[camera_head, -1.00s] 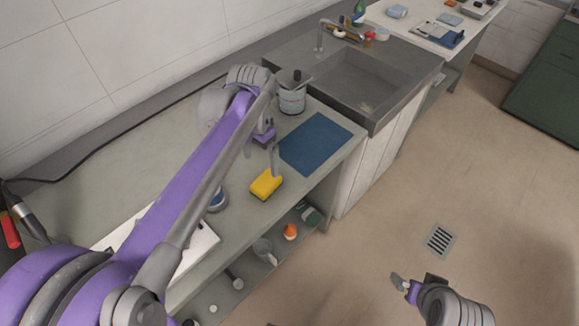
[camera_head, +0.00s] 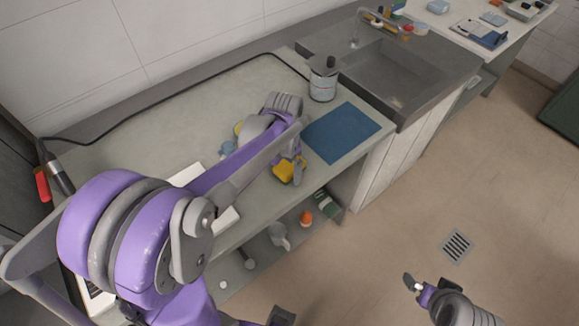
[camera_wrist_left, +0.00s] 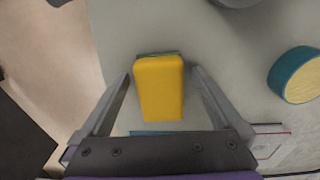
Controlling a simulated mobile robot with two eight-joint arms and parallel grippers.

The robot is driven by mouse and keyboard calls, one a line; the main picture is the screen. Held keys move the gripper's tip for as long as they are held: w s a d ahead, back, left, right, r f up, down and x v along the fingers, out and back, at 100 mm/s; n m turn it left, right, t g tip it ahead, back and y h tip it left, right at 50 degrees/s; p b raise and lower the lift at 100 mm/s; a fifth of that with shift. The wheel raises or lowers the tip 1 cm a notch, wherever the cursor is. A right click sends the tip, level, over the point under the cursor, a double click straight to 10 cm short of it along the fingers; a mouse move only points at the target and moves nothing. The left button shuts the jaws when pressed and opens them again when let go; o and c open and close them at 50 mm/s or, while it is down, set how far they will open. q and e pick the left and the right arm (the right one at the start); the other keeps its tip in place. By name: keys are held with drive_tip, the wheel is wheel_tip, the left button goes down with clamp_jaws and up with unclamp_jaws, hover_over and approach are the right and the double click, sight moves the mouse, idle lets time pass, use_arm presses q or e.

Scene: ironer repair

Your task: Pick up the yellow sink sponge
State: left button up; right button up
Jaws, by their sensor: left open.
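The yellow sink sponge (camera_head: 287,171) lies on the grey counter near its front edge, partly hidden by my gripper in the head view. In the left wrist view the sponge (camera_wrist_left: 159,86) shows a yellow body with a thin green layer at its far edge. My left gripper (camera_head: 290,165) is over the sponge; in the wrist view its open fingers (camera_wrist_left: 160,80) stand on either side of it with gaps. My right gripper (camera_head: 415,285) is over the floor at the lower right; its jaw state is unclear.
A blue mat (camera_head: 342,132) lies right of the sponge, with a tin (camera_head: 323,84) behind it. The sink (camera_head: 392,72) is beyond. A round blue-rimmed item (camera_wrist_left: 298,75) lies to the right in the wrist view. Shelf items (camera_head: 305,218) sit below the counter.

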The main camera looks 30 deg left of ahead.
sight(285, 167)
use_arm(q)
drive_tip(key=c, duration=1.4)
drive_tip(key=shift+o, duration=0.2)
wheel_tip(285, 167, up, 10)
drive_tip(key=shift+r+p, duration=0.1)
drive_tip(key=shift+p, duration=0.25)
drive_tip(key=o, duration=0.7)
drive_tip(key=c, duration=0.6)
